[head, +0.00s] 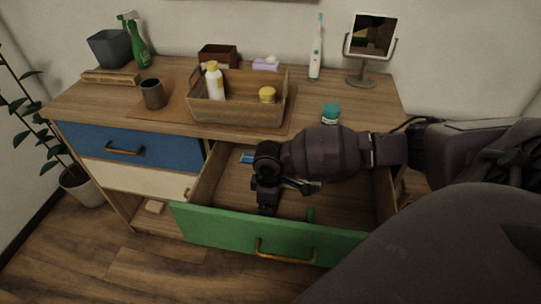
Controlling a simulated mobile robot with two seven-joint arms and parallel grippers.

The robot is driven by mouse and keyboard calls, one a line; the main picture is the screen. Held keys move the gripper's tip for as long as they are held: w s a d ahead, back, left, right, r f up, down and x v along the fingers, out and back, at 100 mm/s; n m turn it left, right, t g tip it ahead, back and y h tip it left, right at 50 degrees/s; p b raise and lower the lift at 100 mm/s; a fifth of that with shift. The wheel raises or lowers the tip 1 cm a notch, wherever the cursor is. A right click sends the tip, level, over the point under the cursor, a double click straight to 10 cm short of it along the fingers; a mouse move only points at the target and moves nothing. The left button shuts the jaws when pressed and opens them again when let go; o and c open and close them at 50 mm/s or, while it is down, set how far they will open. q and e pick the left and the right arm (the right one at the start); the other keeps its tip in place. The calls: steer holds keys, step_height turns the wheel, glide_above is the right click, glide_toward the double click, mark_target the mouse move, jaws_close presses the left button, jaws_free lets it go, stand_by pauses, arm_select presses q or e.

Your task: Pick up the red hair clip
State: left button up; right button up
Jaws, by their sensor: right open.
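I cannot make out a red hair clip in the head view; my right arm and gripper cover part of the open drawer (340,205). My right gripper (268,208) points down into this green-fronted drawer, near its front left part. It is open, and nothing shows between its fingers. A small blue item (247,157) lies at the back left of the drawer. A small green item (310,214) is near the drawer's front. My left gripper is out of view.
On the dresser top (205,127) stand a wooden basket (235,114) with bottles, a dark cup (153,94), a teal jar (330,114), an electric toothbrush (316,55) and a mirror (371,38). The blue drawer (120,146) is shut. A plant (30,120) stands left.

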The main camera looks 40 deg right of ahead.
step_height(320, 180, down, 2)
steer(key=shift+f, duration=0.25)
steer(key=shift+r, duration=0.1)
steer(key=shift+c, duration=0.3)
steer(key=c, duration=0.9)
steer(key=shift+r, duration=0.1)
steer(key=shift+c, duration=0.2)
